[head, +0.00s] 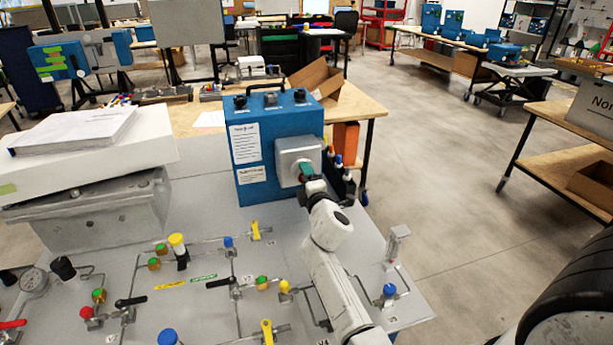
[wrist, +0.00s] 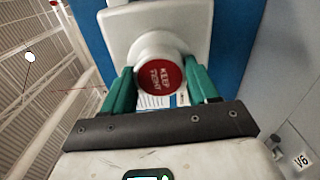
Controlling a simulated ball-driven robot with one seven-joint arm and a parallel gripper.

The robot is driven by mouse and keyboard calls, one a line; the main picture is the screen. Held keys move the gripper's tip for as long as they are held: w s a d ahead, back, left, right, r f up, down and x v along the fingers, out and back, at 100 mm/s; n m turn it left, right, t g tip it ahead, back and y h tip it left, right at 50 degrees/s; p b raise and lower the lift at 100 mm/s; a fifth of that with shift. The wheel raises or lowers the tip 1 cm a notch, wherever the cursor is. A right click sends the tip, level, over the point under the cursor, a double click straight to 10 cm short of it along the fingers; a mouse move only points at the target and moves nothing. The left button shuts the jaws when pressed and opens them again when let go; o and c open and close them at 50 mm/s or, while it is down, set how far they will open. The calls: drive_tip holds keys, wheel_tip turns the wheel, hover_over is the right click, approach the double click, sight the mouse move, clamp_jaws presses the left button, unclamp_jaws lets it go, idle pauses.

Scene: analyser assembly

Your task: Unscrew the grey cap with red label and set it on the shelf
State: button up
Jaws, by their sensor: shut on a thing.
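The grey cap with a round red label (wrist: 158,77) reading KEEP TIGHT sits on a light grey square housing (wrist: 192,28) in the wrist view. My gripper (wrist: 160,84) has its green fingers on either side of the cap, shut on it. In the head view my gripper (head: 307,170) reaches the grey housing (head: 291,150) on the front of the blue analyser box (head: 256,130). There the gripper hides the cap. I cannot tell from the pictures which surface is the shelf.
An orange block (head: 346,141) and several small bottles stand just right of the analyser. The grey bench panel (head: 210,262) in front carries pipes, valves and coloured knobs. A book (head: 75,130) lies on a white block at left. Open floor lies to the right.

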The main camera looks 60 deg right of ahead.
drive_tip(key=n, duration=1.1)
drive_tip(key=o, duration=1.1)
